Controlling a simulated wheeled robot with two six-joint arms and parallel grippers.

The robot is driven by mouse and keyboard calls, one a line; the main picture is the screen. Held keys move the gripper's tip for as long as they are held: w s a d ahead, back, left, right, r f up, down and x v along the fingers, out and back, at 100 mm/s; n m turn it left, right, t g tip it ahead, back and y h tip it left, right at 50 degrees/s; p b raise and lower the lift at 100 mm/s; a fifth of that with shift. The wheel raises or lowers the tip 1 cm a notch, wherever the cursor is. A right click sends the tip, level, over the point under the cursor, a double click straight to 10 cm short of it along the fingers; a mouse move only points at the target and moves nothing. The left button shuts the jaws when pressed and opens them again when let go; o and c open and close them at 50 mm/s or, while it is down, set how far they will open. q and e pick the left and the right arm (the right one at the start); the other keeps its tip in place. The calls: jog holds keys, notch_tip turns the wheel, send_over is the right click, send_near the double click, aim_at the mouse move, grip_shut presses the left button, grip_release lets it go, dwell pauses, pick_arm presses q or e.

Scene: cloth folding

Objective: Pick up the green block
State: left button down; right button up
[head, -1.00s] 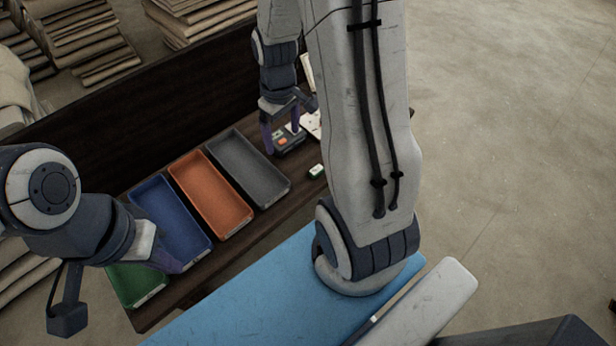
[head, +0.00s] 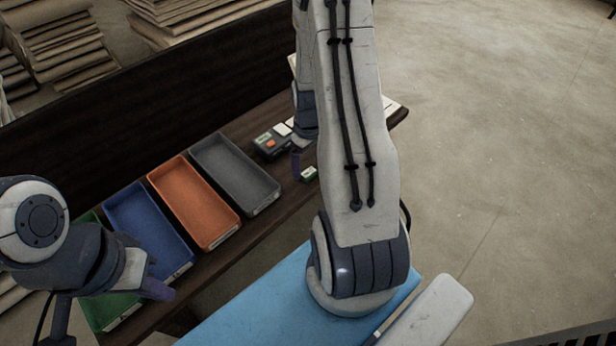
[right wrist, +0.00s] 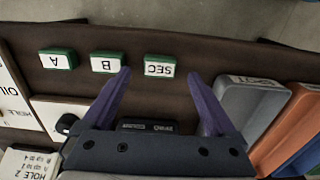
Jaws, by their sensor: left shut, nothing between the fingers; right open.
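Three small blocks with green sides and white labelled tops lie in a row in the right wrist view: the "SEC" block (right wrist: 159,68), the "B" block (right wrist: 107,62) and the "A" block (right wrist: 58,59). In the head view one green-sided block (head: 308,174) shows; the others are hidden behind my right arm. My right gripper (right wrist: 160,76) is open, its purple fingertips on either side of the "SEC" block in the picture; contact cannot be told. It is partly hidden in the head view (head: 297,160). My left gripper (head: 157,289) is shut and empty near the blue tray.
Grey (head: 236,171), orange (head: 195,201), blue (head: 147,228) and green (head: 112,309) trays line the dark shelf. A black device with an orange button (head: 271,143) sits beyond the grey tray. White labelled cards (right wrist: 55,112) lie at the wrist view's left.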

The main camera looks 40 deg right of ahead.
aim_at(309, 172)
notch_tip(309, 172, down, 3)
jog(key=shift+f+b, duration=0.1)
jog(key=shift+b, duration=0.25)
jog(key=shift+c, duration=0.3)
jog(key=c, duration=1.4)
jog(key=shift+r, duration=0.2)
